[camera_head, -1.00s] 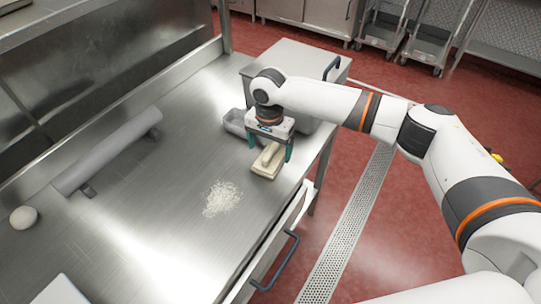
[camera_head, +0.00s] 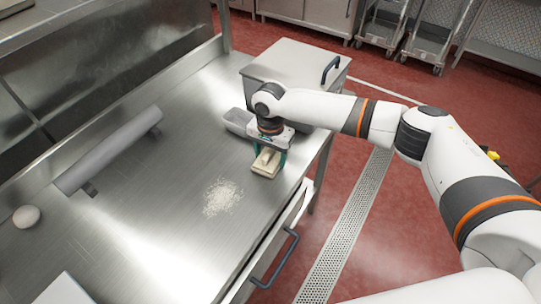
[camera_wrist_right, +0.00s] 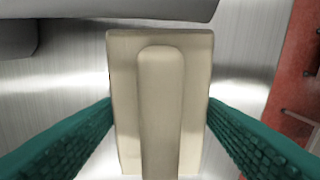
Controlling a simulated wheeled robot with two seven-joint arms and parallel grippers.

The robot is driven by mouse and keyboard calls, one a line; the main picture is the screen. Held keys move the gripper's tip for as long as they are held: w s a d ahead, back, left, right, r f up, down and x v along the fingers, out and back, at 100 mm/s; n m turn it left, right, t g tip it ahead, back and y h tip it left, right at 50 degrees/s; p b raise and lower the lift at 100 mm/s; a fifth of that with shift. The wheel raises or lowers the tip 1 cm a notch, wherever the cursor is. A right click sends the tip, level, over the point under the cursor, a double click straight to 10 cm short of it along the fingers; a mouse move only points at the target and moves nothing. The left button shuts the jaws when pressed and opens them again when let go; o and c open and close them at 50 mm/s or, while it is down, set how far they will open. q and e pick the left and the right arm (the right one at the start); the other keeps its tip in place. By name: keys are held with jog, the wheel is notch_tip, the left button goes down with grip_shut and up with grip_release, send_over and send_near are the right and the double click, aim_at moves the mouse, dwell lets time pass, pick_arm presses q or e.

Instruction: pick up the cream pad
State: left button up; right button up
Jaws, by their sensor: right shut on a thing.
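The cream pad (camera_head: 266,164) is a flat block with a raised grip ridge on top. It lies on the steel table near its right edge. My right gripper (camera_head: 268,158) is over it, pointing down, with a green finger on either side. In the right wrist view the pad (camera_wrist_right: 123,75) fills the middle, and the fingers of my right gripper (camera_wrist_right: 160,125) press against its two long sides. The gripper is shut on the pad. I see no clear gap under the pad. My left gripper is not in view.
A patch of white powder (camera_head: 222,197) lies just in front of the pad. A grey tray (camera_head: 236,122) and a lidded steel box (camera_head: 296,68) stand behind it. The table's middle is clear.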

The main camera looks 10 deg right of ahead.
jog(key=shift+r+b, duration=0.3)
jog(key=shift+r, duration=0.3)
jog(key=shift+s+d+r, duration=0.1)
jog(key=shift+s+d, duration=0.1)
jog(key=s+d+b, duration=0.2)
jog(key=s+d, duration=1)
jog(key=shift+s+d, duration=0.15)
jog(key=shift+s, duration=0.05)
